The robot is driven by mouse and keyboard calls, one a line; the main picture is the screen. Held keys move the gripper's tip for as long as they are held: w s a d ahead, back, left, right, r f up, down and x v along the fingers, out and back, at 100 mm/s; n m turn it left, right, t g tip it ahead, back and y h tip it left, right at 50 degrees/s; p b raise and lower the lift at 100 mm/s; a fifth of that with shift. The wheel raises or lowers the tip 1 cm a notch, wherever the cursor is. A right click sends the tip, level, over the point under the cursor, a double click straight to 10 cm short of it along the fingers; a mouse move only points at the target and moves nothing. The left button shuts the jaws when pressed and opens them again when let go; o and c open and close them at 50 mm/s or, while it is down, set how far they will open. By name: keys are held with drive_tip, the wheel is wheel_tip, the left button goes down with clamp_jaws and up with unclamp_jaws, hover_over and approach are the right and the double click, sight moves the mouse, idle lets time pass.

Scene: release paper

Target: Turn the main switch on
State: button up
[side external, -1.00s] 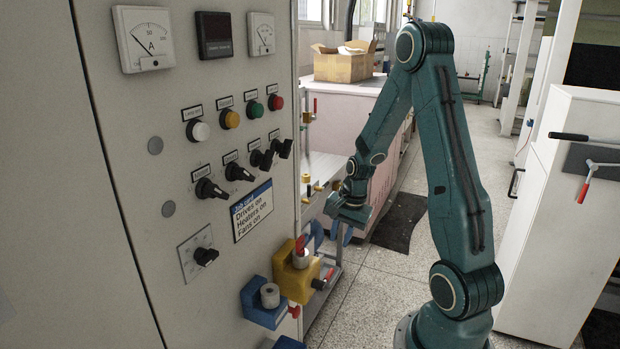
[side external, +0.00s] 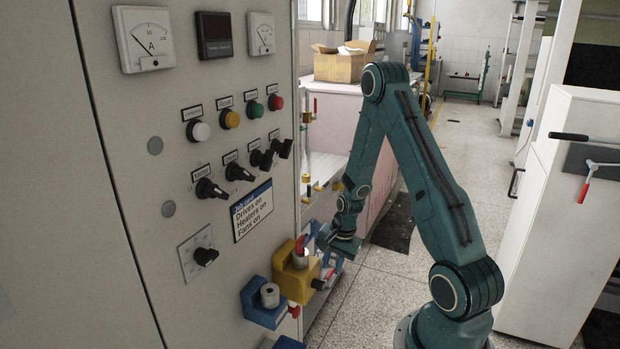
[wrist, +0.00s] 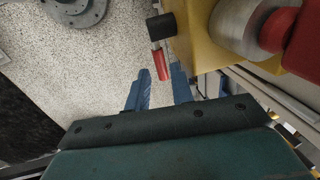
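The grey panel (side external: 130,120) fills the left of the side view. Its lower row has several black rotary switches. The leftmost black switch (side external: 208,188) sits under a small label that seems to read "Main", but the print is blurred. My gripper (side external: 327,243) is low, to the right of the panel and away from these switches. In the wrist view its two blue fingers (wrist: 161,72) stand apart with nothing held. A red-tipped lever (wrist: 161,64) appears beyond the fingertips; its distance is unclear.
A yellow block (side external: 292,277) with a red-and-white top and a blue block (side external: 262,304) jut out beside the panel, close to my gripper. A job card (side external: 252,210) is on the panel.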

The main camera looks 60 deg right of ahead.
drive_tip(key=shift+w+f, duration=0.15)
drive_tip(key=shift+f, duration=0.55)
drive_tip(key=shift+w+f, duration=0.15)
drive_tip(key=shift+f, duration=0.55)
clamp_jaws()
